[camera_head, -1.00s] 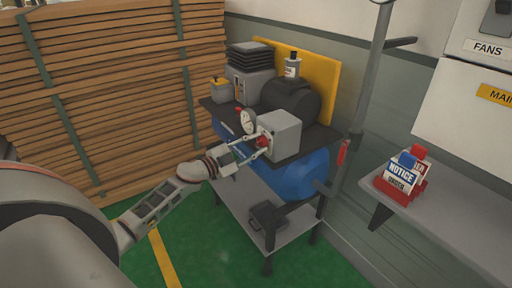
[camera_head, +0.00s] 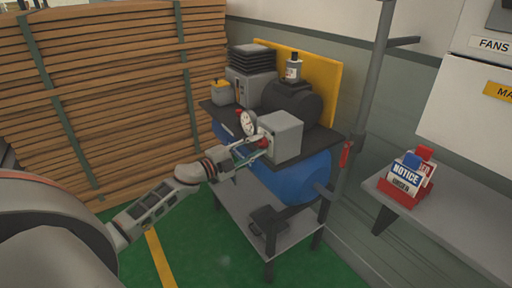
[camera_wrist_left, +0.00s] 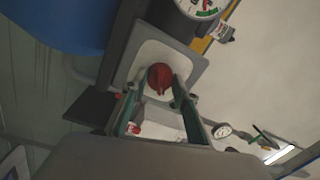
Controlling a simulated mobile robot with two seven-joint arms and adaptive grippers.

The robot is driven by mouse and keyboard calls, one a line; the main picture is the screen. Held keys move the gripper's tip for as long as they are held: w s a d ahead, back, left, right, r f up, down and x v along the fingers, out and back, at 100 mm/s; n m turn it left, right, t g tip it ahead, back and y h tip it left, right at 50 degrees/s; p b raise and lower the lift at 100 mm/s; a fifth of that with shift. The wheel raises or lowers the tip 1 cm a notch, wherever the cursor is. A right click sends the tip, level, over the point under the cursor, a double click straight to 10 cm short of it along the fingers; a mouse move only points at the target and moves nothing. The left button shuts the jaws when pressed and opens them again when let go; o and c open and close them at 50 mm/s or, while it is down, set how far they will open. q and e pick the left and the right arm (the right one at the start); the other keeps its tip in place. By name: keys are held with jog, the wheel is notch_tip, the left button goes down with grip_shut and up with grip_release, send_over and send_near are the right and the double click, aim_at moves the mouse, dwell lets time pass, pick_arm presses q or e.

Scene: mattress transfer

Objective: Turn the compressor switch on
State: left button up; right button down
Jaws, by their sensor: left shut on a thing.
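The compressor (camera_head: 300,178) has a blue tank on a grey cart, with a grey switch box (camera_head: 284,136) on its front. A red rotary switch knob (camera_head: 264,142) sits on the box face, and it also shows in the left wrist view (camera_wrist_left: 159,78). My left gripper (camera_head: 262,147) reaches in from the left, its fingers at the knob. In the left wrist view the fingertips (camera_wrist_left: 163,90) lie on either side of the knob, shut on it. The knob's ridge is partly hidden. My right gripper does not show.
A pressure gauge (camera_head: 247,122) stands close beside the switch box. Stacked wooden boards (camera_head: 100,90) fill the left. A pole (camera_head: 368,100) stands right of the cart. Green floor is clear in front.

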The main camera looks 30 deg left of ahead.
pick_arm(q)
jog(key=o, duration=1.1)
jog(key=v, duration=1.2)
jog(key=s+d+f+n+g+y, duration=0.1)
jog(key=s+d+f+n+g, duration=0.1)
jog(key=s+d+f+n, duration=0.2)
jog(key=s+d+f+n+g+y, duration=0.1)
jog(key=s+d+f+n, duration=0.4)
jog(key=s+d+f, duration=0.6)
jog(key=s+d+f+n+g+y, duration=0.1)
jog(key=s+d+f+n+g, duration=0.3)
jog(key=s+d+f, duration=0.3)
jog(key=shift+s+d+f+n+y, duration=0.15)
jog(key=shift+d+f+n, duration=0.1)
jog(key=shift+d+f, duration=0.75)
jog(key=shift+s+d+f+n+y, duration=0.15)
jog(key=shift+d+f, duration=0.5)
jog(key=shift+f, duration=0.65)
jog(key=shift+s+d+f+n+y, duration=0.1)
jog(key=shift+d+f+n, duration=0.2)
jog(key=shift+d+f, duration=0.7)
